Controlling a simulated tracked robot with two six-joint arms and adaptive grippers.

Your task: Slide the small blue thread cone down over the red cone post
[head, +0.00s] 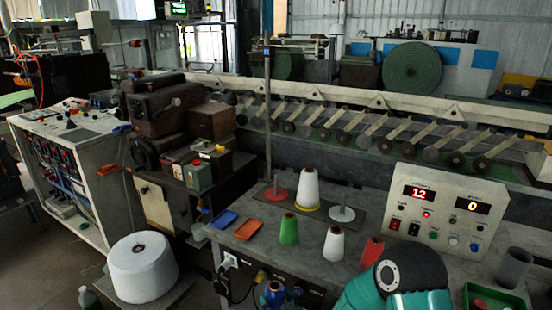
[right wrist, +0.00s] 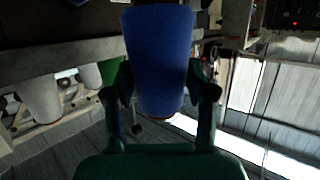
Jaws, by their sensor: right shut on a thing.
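In the right wrist view the blue cone (right wrist: 160,55) sits between the two dark fingers (right wrist: 160,95). The red cone post (head: 276,190) is a thin upright pin on a round red base, at the back left of the table. It is bare, and the blue cone is apart from it. My left gripper is not in view.
A white cone (head: 307,190) on a yellow base stands right of the red post, then a bare white post (head: 342,212). Green (head: 289,230), white (head: 333,244) and red (head: 372,251) cones stand nearer. Blue (head: 224,219) and orange (head: 248,229) trays lie left. A control box (head: 447,212) is right.

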